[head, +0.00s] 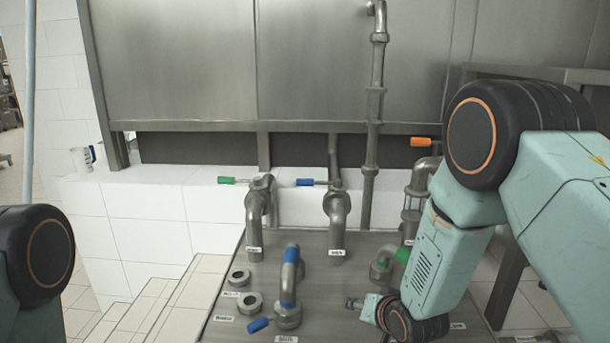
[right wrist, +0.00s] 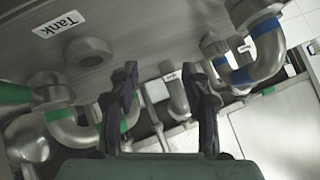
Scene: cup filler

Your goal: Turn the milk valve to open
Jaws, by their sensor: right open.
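Valves with coloured handles stand in the head view: a green handle (head: 227,180), a blue handle (head: 305,182) and an orange handle (head: 425,141). A lower blue handle (head: 258,325) lies by the blue-banded bent pipe (head: 289,285). The labels there are too small to read, so I cannot tell which valve is milk. My right gripper (head: 354,303) is low over the panel, right of the blue-banded pipe. In the right wrist view its fingers (right wrist: 164,72) are apart and empty, with a pipe (right wrist: 175,98) beyond them. My left gripper is out of view.
A green-banded bent pipe (head: 385,263) is close to my right gripper; a green-banded pipe also shows in the right wrist view (right wrist: 85,130). A label reading "Tank" (right wrist: 60,24) is at its upper left. Two round ports (head: 240,277) (head: 250,302) sit on the panel. A jug (head: 82,158) stands far left.

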